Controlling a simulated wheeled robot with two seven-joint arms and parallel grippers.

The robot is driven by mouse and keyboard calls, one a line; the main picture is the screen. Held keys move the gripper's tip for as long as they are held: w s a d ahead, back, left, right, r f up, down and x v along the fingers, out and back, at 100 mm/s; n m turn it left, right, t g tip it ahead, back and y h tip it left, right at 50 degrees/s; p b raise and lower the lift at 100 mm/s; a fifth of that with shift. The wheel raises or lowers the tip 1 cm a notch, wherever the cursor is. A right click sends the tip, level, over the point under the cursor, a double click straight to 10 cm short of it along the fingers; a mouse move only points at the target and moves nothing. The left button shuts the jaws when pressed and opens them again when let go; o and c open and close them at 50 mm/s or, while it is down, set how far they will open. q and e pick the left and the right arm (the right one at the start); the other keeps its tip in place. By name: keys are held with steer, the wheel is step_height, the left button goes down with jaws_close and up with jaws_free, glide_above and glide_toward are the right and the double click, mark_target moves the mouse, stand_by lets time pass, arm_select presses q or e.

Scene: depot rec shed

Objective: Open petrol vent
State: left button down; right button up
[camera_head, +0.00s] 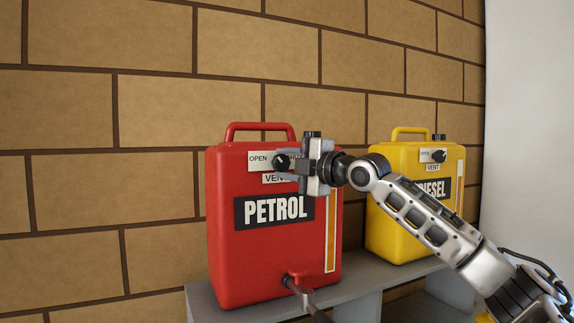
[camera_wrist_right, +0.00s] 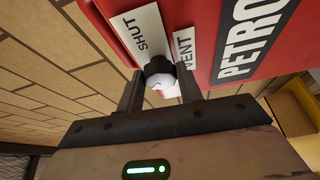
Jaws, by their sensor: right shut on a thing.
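The red petrol can (camera_head: 270,250) stands on a grey shelf against the wall. Its black vent knob (camera_head: 281,162) sits on a white plate near the top, above a VENT label. OPEN reads left of the knob in the head view. In the right wrist view the knob (camera_wrist_right: 160,70) is between my fingers, and SHUT reads beside it. My right gripper (camera_head: 292,164) is shut on the knob and covers part of the plate in the head view. I cannot tell which word the knob points to. My left gripper is not in view.
A yellow diesel can (camera_head: 390,220) with a similar vent knob (camera_head: 438,156) stands to the right, behind my right arm. A tap (camera_head: 290,282) with a dark hose sticks out low on the red can. The grey shelf (camera_head: 350,293) runs beneath both.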

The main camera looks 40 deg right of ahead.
mark_target(285, 167)
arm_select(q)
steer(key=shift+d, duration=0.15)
arm_select(e)
steer(key=shift+n, duration=0.5)
steer(key=o, duration=1)
steer(key=shift+a, duration=0.1)
steer(key=s+b, duration=0.2)
steer(key=s, duration=0.1)
steer(key=s+b, duration=0.1)
steer(key=shift+s+d+f+b, duration=0.2)
steer(key=shift+d+f+b, duration=0.1)
steer(key=shift+d+f, duration=0.1)
arm_select(q)
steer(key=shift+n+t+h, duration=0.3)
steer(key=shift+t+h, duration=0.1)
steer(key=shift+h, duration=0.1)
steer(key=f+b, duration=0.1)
steer(key=b, duration=0.1)
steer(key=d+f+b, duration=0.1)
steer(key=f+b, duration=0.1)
steer(key=b, duration=0.1)
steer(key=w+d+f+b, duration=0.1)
steer(key=b, duration=0.2)
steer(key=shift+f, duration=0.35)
arm_select(e)
steer(key=s, duration=1.1)
steer(key=shift+s+d+r, duration=0.25)
steer(key=shift+d+r, duration=0.05)
steer(key=shift+r, duration=0.15)
